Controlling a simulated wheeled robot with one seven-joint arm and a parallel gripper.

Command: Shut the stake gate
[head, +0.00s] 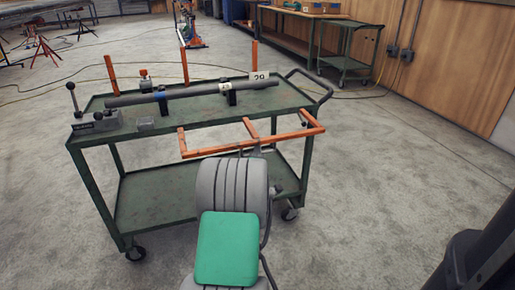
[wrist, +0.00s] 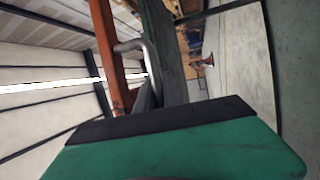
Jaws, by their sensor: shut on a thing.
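The stake gate (head: 290,136) is an orange frame with a long rail and three short bars. In the head view it juts out from the near side of the green cart (head: 140,137), at about the height of the cart's top. My gripper (head: 257,151) is shut on the gate's long rail near its middle, at the near edge. My arm hides part of the space below.
Orange stakes (head: 184,65) stand along the cart's far side. A grey pipe (head: 190,90) rests in supports on the top, with a clamp block (head: 95,122) at the left. The cart's handle (head: 322,88) sticks out right. Open concrete floor surrounds it.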

